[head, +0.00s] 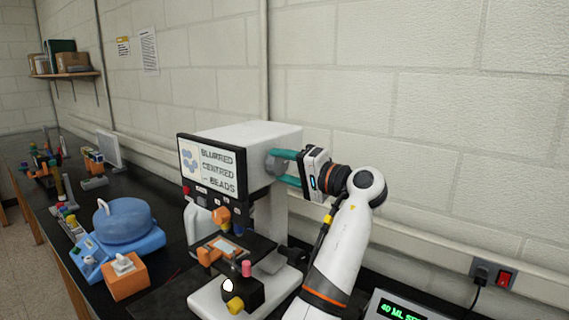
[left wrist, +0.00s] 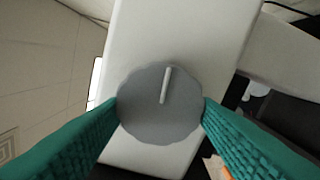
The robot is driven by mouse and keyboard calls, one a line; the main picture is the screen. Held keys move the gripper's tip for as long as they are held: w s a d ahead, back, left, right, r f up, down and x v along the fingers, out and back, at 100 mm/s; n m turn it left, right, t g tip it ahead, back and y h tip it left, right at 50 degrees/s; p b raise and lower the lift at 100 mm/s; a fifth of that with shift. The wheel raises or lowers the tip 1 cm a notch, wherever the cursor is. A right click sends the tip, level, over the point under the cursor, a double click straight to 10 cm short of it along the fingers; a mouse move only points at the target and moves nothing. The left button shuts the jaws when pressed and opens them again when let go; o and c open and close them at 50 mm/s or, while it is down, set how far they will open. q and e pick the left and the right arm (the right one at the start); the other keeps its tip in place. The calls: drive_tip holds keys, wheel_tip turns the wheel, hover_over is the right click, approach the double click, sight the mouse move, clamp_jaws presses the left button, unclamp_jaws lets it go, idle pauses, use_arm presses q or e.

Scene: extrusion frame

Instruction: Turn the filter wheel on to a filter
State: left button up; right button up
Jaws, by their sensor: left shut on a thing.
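The filter wheel (head: 270,162) is a grey scalloped knob on the right side of the white microscope head (head: 240,136). It fills the middle of the left wrist view (left wrist: 150,118), where its pale pointer ridge (left wrist: 166,85) points up and slightly right. My left gripper (head: 279,167) has its two teal fingers on opposite edges of the wheel and is shut on it; the fingers also show in the left wrist view (left wrist: 160,108). The microscope's screen (head: 209,168) reads "BLURRED", "CENTRED" and "BEADS". No filter labels are readable. My right gripper is not in view.
The microscope stage (head: 262,243) and orange and yellow knobs sit below the head. A blue round device (head: 124,221) and an orange block (head: 125,277) stand left. A green-lettered display (head: 398,308) is at lower right. The wall runs close behind.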

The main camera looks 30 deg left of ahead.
use_arm(q)
drive_tip(key=shift+r+m, duration=0.15)
drive_tip(key=shift+m, duration=0.45)
drive_tip(key=o, duration=0.9)
drive_tip(key=shift+w+d, duration=0.1)
drive_tip(key=shift+o, duration=0.2)
drive_tip(key=shift+d+f, duration=0.25)
drive_tip(key=shift+d, duration=0.1)
drive_tip(key=s+d+b, duration=0.1)
drive_tip(key=d+b, duration=0.4)
drive_tip(key=d, duration=0.6)
drive_tip(key=shift+d+r, duration=0.15)
